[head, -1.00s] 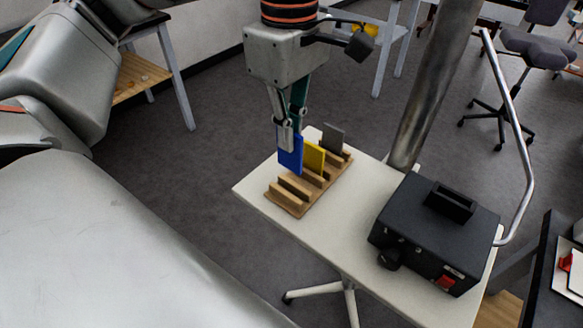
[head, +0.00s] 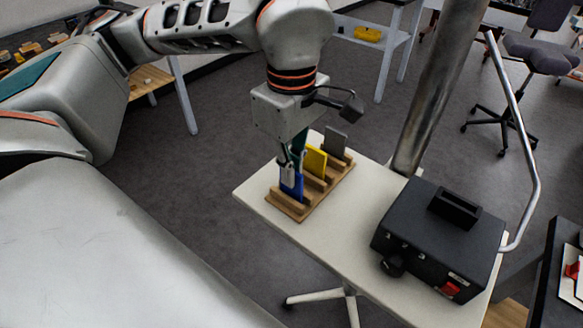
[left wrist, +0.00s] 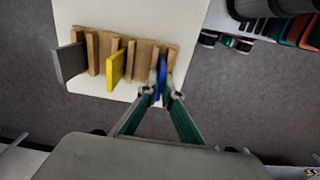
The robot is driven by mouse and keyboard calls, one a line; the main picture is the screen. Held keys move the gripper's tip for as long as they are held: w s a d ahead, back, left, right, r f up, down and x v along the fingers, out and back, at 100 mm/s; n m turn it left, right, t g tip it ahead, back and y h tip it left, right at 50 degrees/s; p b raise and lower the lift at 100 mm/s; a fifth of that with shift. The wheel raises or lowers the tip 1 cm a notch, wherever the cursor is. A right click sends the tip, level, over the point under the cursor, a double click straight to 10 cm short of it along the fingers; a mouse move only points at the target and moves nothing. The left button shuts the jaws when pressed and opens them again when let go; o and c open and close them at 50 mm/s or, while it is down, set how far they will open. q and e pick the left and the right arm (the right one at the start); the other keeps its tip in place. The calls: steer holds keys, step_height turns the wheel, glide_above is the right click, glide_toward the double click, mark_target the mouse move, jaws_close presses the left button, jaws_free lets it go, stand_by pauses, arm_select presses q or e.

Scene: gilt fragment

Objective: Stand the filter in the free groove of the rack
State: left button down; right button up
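The blue filter (head: 292,190) stands upright at the near end of the wooden rack (head: 312,203). My left gripper (head: 289,173) points down with its fingers on either side of the filter's upper part, apparently shut on it. In the left wrist view the blue filter (left wrist: 161,73) shows edge-on between the fingertips, in line with the groove at the rack's right end. Its lower edge is hidden, so I cannot tell if it touches the groove floor. A yellow filter (head: 315,161) and a grey filter (head: 335,143) stand farther along the rack. My right gripper is not in view.
The rack stands on a white table (head: 340,240). A black box-shaped device (head: 440,235) with a red switch stands to its right. A metal column (head: 430,90) rises behind the table. The tabletop between rack and device is clear.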

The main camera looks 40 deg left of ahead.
arm_select(q)
steer(key=c, duration=2.2)
jaws_free()
steer(key=shift+f, duration=0.1)
steer(key=shift+c, duration=0.2)
step_height(320, 180, up, 12)
steer(key=p, duration=0.1)
steer(key=shift+r, duration=0.2)
